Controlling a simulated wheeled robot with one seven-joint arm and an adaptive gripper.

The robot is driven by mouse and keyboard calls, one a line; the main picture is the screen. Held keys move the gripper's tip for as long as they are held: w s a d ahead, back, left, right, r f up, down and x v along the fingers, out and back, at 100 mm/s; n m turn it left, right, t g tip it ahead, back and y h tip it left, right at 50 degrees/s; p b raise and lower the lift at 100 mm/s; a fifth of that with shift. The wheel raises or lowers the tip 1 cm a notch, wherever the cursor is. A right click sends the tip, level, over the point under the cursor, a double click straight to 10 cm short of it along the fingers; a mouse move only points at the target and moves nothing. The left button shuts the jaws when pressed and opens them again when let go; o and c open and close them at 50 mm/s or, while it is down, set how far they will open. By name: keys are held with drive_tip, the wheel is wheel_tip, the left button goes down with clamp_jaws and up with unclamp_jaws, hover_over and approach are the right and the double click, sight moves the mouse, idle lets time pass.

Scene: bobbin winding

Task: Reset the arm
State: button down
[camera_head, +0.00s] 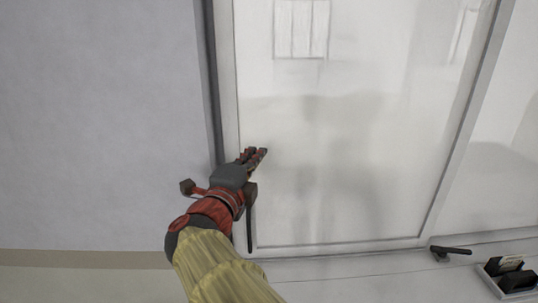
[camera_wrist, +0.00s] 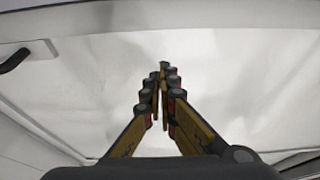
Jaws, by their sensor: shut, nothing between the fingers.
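My gripper (camera_head: 254,156) is at the end of my raised arm, in front of the left edge of a large pale glazed panel (camera_head: 350,140) in the head view. In the wrist view my gripper (camera_wrist: 164,72) points away from the camera, with its fingertips together and nothing between them. The pale surface fills the view beyond the fingers. I cannot tell whether the fingertips touch it.
A plain grey wall (camera_head: 100,120) is on the left. A dark handle (camera_head: 451,252) is below the panel at the right, next to a tray (camera_head: 509,288) with small items. A dark handle (camera_wrist: 14,60) shows at the left in the wrist view.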

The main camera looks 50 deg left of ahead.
drive_tip(key=b+v, duration=0.1)
drive_tip(key=v, duration=0.5)
drive_tip(key=shift+d+r, duration=0.1)
drive_tip(key=w+d+f+n+g+y+b, duration=0.1)
drive_tip(key=w+d+f+n+b, duration=0.15)
drive_tip(key=w+d, duration=0.3)
drive_tip(key=w+d+f+n+y+b, duration=0.1)
drive_tip(key=w+d+n+b, duration=0.1)
drive_tip(key=w+d+b, duration=0.35)
drive_tip(key=w+d+f+n+g+h+b, duration=0.1)
drive_tip(key=w+d+f+n+b, duration=0.2)
drive_tip(key=d+f, duration=0.5)
drive_tip(key=w+d+f+n+g+h+b, duration=0.1)
drive_tip(key=w+d+f+n+g+b, duration=0.15)
drive_tip(key=d+f, duration=0.55)
drive_tip(key=s+d+f+g+h+b, duration=0.1)
drive_tip(key=s+d+f+h+b, duration=0.2)
drive_tip(key=d+f, duration=0.6)
drive_tip(key=s+d+f+n+g+h+b, duration=0.1)
drive_tip(key=s+d+f+g+h+b, duration=0.1)
drive_tip(key=s+d+f, duration=0.6)
drive_tip(key=s+d+f+g+h+b, duration=0.2)
drive_tip(key=s+d+f+h+b, duration=0.2)
drive_tip(key=d+f, duration=0.7)
drive_tip(key=s+d+b, duration=0.1)
drive_tip(key=d, duration=0.7)
drive_tip(key=shift+d+f+h+b, duration=0.15)
drive_tip(key=shift+d+h+b, duration=0.1)
drive_tip(key=shift+h+b, duration=0.15)
